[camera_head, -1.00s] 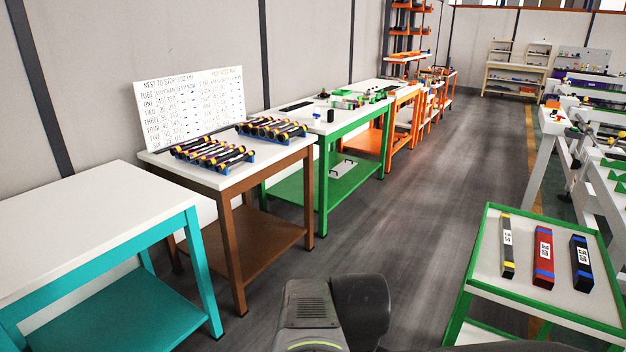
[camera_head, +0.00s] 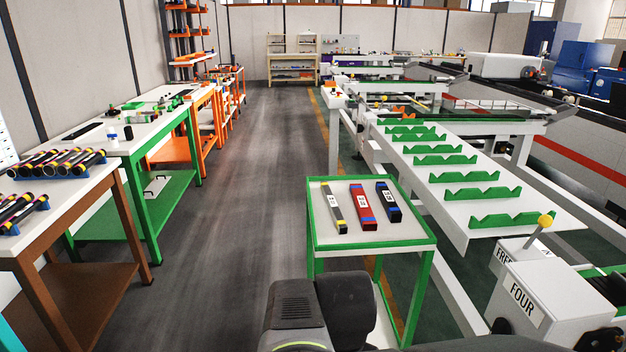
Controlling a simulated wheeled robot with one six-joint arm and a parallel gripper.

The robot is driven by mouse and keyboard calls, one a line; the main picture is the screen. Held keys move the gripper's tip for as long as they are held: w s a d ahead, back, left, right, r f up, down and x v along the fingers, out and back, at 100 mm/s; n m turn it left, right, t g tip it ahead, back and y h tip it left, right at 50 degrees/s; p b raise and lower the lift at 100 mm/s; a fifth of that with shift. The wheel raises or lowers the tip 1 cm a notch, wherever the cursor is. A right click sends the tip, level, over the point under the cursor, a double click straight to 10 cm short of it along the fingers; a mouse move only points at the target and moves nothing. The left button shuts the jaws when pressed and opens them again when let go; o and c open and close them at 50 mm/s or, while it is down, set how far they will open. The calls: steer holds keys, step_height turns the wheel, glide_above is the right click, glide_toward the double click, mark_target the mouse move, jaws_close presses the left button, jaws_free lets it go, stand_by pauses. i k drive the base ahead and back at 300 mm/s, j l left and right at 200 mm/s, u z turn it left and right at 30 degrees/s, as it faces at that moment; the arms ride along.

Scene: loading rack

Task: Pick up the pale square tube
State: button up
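A pale grey square tube (camera_head: 333,213) with yellow bands near its ends and a white label lies on a small green-framed table (camera_head: 400,232). It is the leftmost of three tubes there. A red tube (camera_head: 361,208) with blue bands lies beside it, and a black tube (camera_head: 388,203) with blue bands lies to the right. The tubes are apart from each other. My gripper's fingers do not show; only dark parts of my arm are at the bottom centre, in front of the table.
A brown table (camera_head: 105,185) with dark round tubes and a green table (camera_head: 165,125) stand at left. At right is a white rack (camera_head: 460,215) with green notched supports, and a box (camera_head: 540,300) marked FOUR. The grey aisle floor (camera_head: 235,190) is clear.

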mark_target(342, 225)
steer(key=z, duration=0.25)
steer(key=i+u, duration=0.25)
steer(key=i, duration=0.2)
steer(key=i+l+u, duration=0.15)
steer(key=i+u, duration=0.15)
steer(key=i+l+u, duration=0.25)
steer(key=i, duration=0.25)
